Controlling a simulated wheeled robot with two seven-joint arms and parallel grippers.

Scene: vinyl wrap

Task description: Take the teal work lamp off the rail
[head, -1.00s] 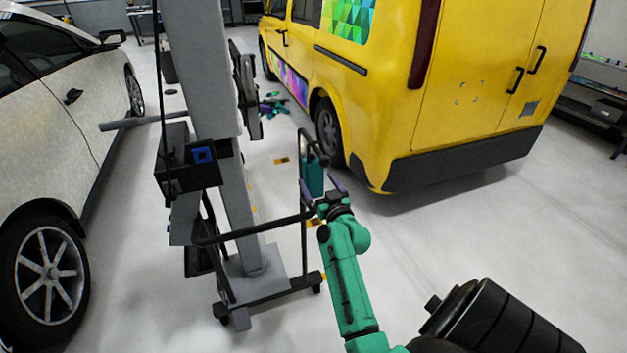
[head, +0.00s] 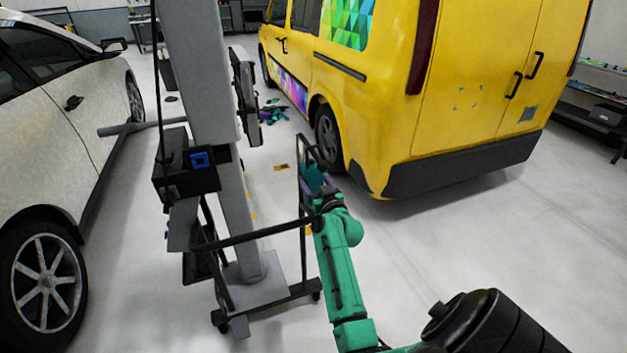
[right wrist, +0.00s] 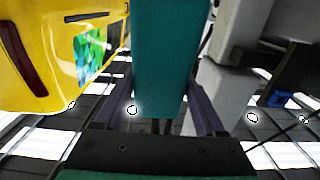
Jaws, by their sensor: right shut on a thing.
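The teal work lamp (head: 312,177) is at the black tubular rail (head: 301,165) of the wheeled stand, near the van's rear wheel. My right gripper (head: 318,188) comes up from below and is shut on the lamp. In the right wrist view the lamp (right wrist: 160,60) stands as a teal block between the two purple fingers (right wrist: 160,100). The lamp's top is cut off there. I cannot tell whether the lamp still touches the rail. My left gripper is not in view.
The grey lift post (head: 205,80) with a black box (head: 185,178) stands left of my right arm. A yellow van (head: 450,110) is close on the right, and a white car (head: 60,130) on the left. Floor (head: 440,240) in the right foreground is clear.

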